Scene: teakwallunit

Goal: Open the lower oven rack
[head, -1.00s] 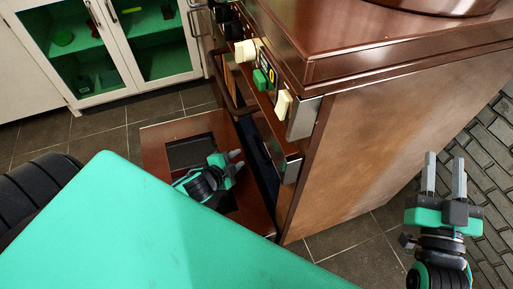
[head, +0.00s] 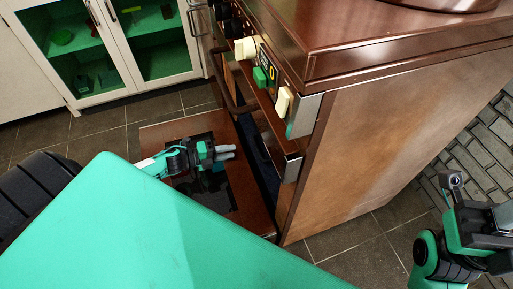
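The brown oven (head: 400,120) stands at centre right, its front facing left. Its lower door (head: 250,195) is folded down flat, with a dark window panel in it. The oven opening (head: 258,155) shows only as a dark narrow strip, and I cannot make out the lower rack inside. My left gripper (head: 227,152) is over the open door, its fingers pointing right toward the opening. They look close together and hold nothing visible; the gap is unclear from this angle. My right gripper (head: 478,195) is at the lower right, beside the oven, fingers apart and empty, partly cut off by the frame.
Cream and green switches (head: 262,75) line the oven's upper front edge. A dark handle bar (head: 222,85) runs along the front. A white cabinet (head: 105,50) with glass doors stands at the back left. Tiled floor (head: 150,108) lies clear between them.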

